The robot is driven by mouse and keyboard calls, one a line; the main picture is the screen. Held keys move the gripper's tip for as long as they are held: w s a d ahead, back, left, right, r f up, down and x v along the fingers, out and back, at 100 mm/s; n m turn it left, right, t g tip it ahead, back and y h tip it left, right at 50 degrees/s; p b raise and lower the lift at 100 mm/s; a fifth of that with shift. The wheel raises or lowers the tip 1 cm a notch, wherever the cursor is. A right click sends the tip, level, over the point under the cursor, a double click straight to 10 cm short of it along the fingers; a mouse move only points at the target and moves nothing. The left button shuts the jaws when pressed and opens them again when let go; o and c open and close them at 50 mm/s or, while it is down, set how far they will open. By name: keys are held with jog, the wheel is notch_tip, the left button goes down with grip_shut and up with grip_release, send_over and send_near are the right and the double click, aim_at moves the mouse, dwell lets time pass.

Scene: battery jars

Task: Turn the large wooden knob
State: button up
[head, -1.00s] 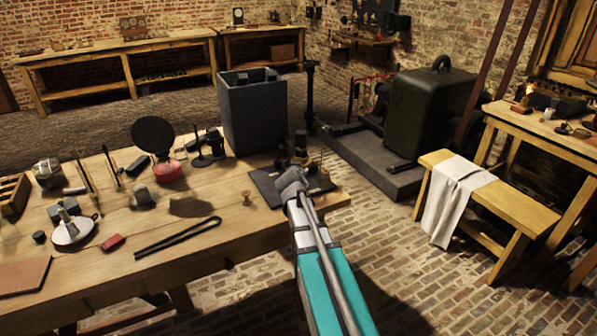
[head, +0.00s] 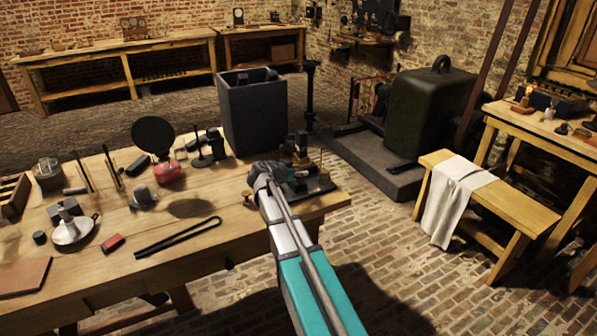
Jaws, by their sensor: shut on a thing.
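My gripper (head: 293,173) is at the front right corner of the workbench, at a small apparatus on a dark base board (head: 322,190). The wrist lies to the left of the apparatus and the jaws reach in from that side. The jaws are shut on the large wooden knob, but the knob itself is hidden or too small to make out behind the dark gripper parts. A small upright brass-coloured part (head: 302,158) of the apparatus shows just behind the gripper.
The workbench (head: 215,250) holds a tall grey box (head: 250,115) behind the gripper. Brick floor (head: 400,240) is open on the right.

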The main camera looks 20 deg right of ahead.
jog(key=m+g, duration=0.1)
jog(key=g, duration=0.1)
jog(key=m+g, duration=0.2)
jog(key=m+g+h, duration=0.1)
jog(key=m+g, duration=0.1)
jog(key=shift+w, duration=0.25)
jog(key=shift+s+m+g, duration=0.2)
jog(key=shift+m+g, duration=1.3)
jog(key=shift+g, duration=0.1)
jog(key=shift+s+y, duration=0.1)
jog(key=shift+y, duration=0.2)
jog(key=o, duration=1.1)
jog(key=shift+f, duration=0.1)
jog(key=shift+o, duration=0.2)
